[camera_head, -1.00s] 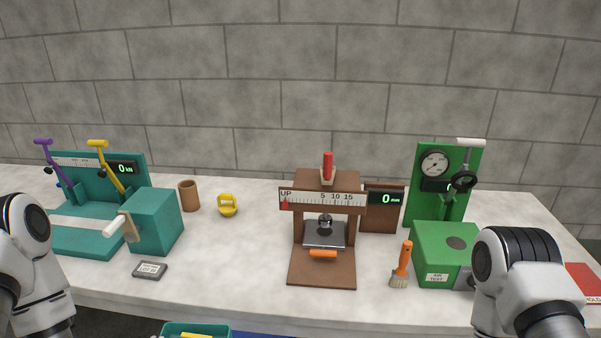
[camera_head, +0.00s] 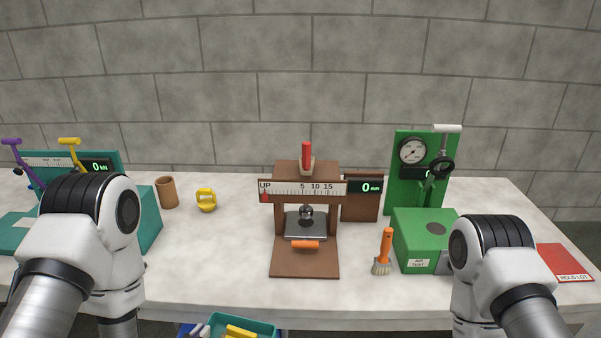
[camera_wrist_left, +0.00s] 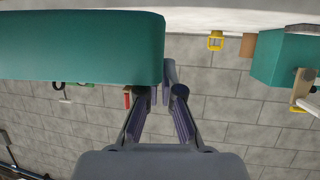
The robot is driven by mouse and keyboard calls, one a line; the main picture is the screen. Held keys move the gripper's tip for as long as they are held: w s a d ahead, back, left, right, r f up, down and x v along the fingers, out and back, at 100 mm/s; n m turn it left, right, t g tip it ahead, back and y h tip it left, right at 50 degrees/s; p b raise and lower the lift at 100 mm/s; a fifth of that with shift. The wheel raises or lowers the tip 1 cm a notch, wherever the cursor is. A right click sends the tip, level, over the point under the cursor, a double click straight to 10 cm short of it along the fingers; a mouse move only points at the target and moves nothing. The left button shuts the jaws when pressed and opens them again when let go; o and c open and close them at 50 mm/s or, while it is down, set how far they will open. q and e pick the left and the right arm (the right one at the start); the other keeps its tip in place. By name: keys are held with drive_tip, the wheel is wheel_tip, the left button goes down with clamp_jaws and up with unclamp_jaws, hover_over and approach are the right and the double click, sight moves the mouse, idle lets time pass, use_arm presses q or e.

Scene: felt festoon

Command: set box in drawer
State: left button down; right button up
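An open teal box (camera_head: 243,323) with a yellow item in it shows at the bottom edge of the head view, in front of the bench and cut off below. In the left wrist view a large teal wall of the box (camera_wrist_left: 80,45) fills the top left. My left gripper (camera_wrist_left: 158,88) has its fingertips at the end of this wall, one partly hidden behind it, and appears to hold the box. My right gripper is out of view; only its arm shows. No drawer can be clearly made out.
A blue thing (camera_head: 190,331) shows low beside the box. The white bench (camera_head: 205,270) carries a brown press (camera_head: 305,265), an orange brush (camera_head: 386,245), a green box-shaped unit (camera_head: 420,240), a red sheet (camera_head: 565,262), a brown cup (camera_head: 167,192) and a yellow weight (camera_head: 206,203). Its front left-centre is clear.

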sight(224, 320)
use_arm(q)
drive_tip(key=shift+w+d+f, duration=0.15)
drive_tip(key=shift+d, duration=0.4)
drive_tip(key=shift+w+d+f, duration=0.1)
drive_tip(key=shift+w+d, duration=0.05)
drive_tip(key=shift+d, duration=0.35)
drive_tip(key=shift+w+d+f+n+y, duration=0.15)
drive_tip(key=shift+w+d+n+y, duration=0.15)
drive_tip(key=shift+d+n+y, duration=0.1)
drive_tip(key=shift+w+a+f+n+t+y, duration=0.1)
drive_tip(key=shift+w+a+n+t+y, duration=0.2)
drive_tip(key=shift+a+n+y, duration=0.35)
drive_tip(key=shift+s+a+f+n+y, duration=0.1)
drive_tip(key=shift+a+n+y, duration=0.15)
drive_tip(key=shift+y, duration=0.2)
